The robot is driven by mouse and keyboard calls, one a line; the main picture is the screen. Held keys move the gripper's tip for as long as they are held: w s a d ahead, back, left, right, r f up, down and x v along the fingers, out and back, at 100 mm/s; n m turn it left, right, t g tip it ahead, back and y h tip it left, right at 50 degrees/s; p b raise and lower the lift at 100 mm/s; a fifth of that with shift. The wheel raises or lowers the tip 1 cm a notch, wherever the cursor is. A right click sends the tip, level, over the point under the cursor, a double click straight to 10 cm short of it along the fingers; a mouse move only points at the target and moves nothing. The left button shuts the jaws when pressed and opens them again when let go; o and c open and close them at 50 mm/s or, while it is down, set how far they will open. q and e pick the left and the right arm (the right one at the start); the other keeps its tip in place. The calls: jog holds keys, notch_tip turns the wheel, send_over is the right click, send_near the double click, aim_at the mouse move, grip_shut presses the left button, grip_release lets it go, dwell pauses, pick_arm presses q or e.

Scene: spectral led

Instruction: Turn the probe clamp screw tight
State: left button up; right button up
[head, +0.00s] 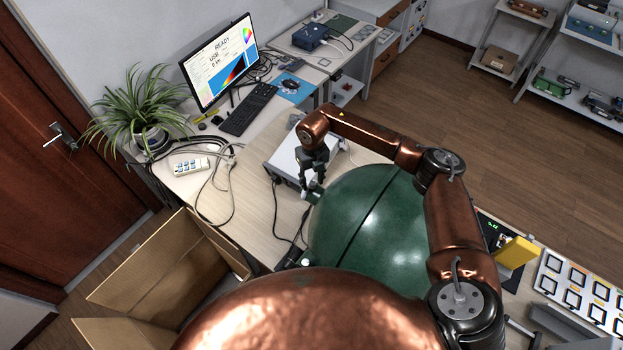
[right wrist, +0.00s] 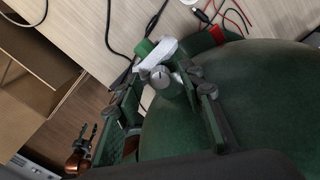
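The green integrating sphere (head: 365,225) stands on the bench; its curved surface fills much of the right wrist view (right wrist: 240,90). The probe clamp screw (right wrist: 162,77), a silver knob, sits at the sphere's side by a white part (right wrist: 156,52) and a green fitting. My right gripper (head: 313,188) points down at the sphere's left side. In the right wrist view, its fingers (right wrist: 168,88) are apart, one on each side of the knob; contact is not clear. My left gripper (right wrist: 86,132) shows small at the lower left of the right wrist view, fingers apart and empty.
A light instrument box (head: 288,160) stands behind my right gripper. Loose cables (head: 225,185) lie on the bench at the left. An open cardboard box (head: 165,270) is at the lower left. A monitor (head: 220,60), keyboard and plant stand farther back.

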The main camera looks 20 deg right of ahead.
pick_arm(q)
jog(key=shift+s, duration=0.15)
pick_arm(e)
jog(key=shift+f, duration=0.1)
pick_arm(q)
jog(key=shift+s, duration=0.15)
pick_arm(e)
grip_shut()
pick_arm(q)
jog(key=shift+f, duration=0.2)
pick_arm(e)
jog(key=m+b, duration=0.2)
jog(key=m, duration=0.1)
jog(key=shift+m, duration=0.4)
jog(key=m+b, duration=0.2)
jog(key=m, duration=0.2)
jog(key=shift+d+m, duration=0.1)
jog(key=shift+m, duration=0.2)
jog(key=m+b, duration=0.1)
jog(key=m, duration=0.4)
jog(key=shift+b, duration=0.4)
pick_arm(q)
notch_tip(320, 180, down, 6)
jog(key=shift+f+b, duration=0.15)
jog(key=shift+b, duration=0.3)
pick_arm(e)
jog(key=m, duration=0.6)
jog(key=shift+s, duration=0.1)
jog(key=shift+m, duration=0.4)
